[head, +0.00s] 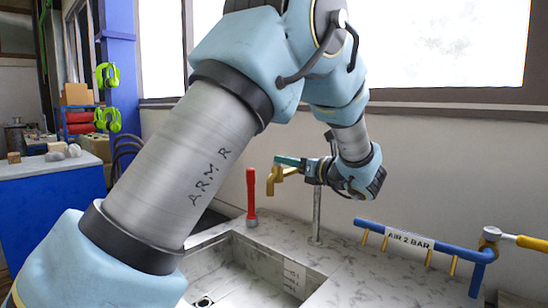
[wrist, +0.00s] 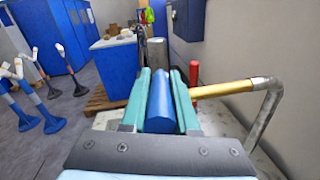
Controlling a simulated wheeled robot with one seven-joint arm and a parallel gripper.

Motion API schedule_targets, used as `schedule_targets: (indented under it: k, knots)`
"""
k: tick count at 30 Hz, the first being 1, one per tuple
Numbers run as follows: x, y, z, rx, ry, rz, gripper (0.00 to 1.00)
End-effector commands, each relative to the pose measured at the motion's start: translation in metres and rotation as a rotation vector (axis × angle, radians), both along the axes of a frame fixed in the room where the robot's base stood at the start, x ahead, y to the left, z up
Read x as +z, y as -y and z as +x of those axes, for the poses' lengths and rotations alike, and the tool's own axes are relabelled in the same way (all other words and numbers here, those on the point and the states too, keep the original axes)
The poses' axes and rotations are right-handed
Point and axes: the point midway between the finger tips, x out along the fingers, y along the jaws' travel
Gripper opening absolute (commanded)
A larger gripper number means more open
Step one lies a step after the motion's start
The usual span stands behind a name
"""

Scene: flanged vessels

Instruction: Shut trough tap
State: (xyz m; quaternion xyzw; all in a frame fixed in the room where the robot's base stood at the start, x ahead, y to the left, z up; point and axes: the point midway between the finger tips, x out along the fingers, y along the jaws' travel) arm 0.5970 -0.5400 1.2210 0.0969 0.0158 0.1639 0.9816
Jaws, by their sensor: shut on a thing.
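The trough tap has a brass body (head: 276,176) above the back edge of the trough, on a steel standpipe (head: 317,212). In the wrist view its brass pipe (wrist: 225,88) runs right to the bent grey pipe. A blue handle (wrist: 160,108) lies lengthwise between my two teal fingers. My gripper (head: 288,160) is at the top of the tap; it also shows in the wrist view (wrist: 160,75), shut on the blue handle. The handle is hidden by my fingers in the head view, and its joint with the brass body is not clear.
The pale trough (head: 235,265) is below, partly behind my arm. A red upright handle (head: 251,195) stands left of the tap. A blue air pipe (head: 372,226) with brass outlets and a yellow-handled valve (head: 530,242) are at right. The wall is close behind.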

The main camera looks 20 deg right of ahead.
Motion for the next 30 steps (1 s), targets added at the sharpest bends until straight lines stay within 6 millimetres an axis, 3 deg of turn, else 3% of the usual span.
schedule_targets:
  k: [12,21,22,30]
  knots:
    - [0.0028,0.0076,0.0019,0.143,0.002,-0.003,0.0]
    - [0.0021,0.0069,0.0022,0.15,0.003,-0.003,0.0]
    - [0.0022,0.0069,0.0022,0.15,0.003,-0.003,0.3]
    - [0.001,0.0066,0.002,0.15,0.001,-0.002,0.58]
